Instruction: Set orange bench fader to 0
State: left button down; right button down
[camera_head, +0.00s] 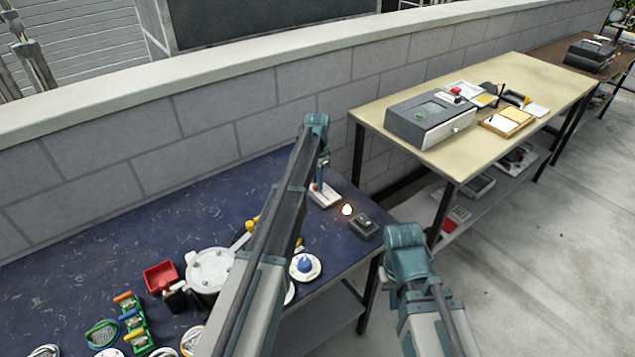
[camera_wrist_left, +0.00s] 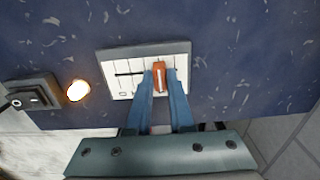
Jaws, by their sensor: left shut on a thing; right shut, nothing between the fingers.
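The orange bench fader is a white panel (camera_head: 327,198) lying on the blue bench top, near the wall. In the left wrist view the panel (camera_wrist_left: 120,84) has a dark slot and tick marks, and the orange fader knob (camera_wrist_left: 159,74) stands right of its middle. The slot shows to the knob's left. My left gripper (camera_head: 319,186) points down at the panel, and its blue fingers (camera_wrist_left: 160,88) are shut on the orange knob from both sides. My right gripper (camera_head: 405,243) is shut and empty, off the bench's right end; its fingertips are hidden.
A glowing lamp (camera_head: 347,209) and a small dark box (camera_head: 364,226) sit beside the fader. A pale table (camera_head: 553,82) stands at the right.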

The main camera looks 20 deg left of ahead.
aim_at(329, 201)
dwell(0.8)
pick_arm(q)
jog(key=s+d, duration=0.4)
jog(key=d, duration=0.1)
jog(key=shift+s, duration=0.1)
jog(key=c, duration=0.8)
grip_release()
jog(key=shift+d, duration=0.15)
jog(key=shift+r, duration=0.1)
jog(key=shift+r+p, duration=0.75)
jog(key=shift+p, duration=0.1)
notch_tip(329, 201, up, 12)
jog(key=p, duration=1.2)
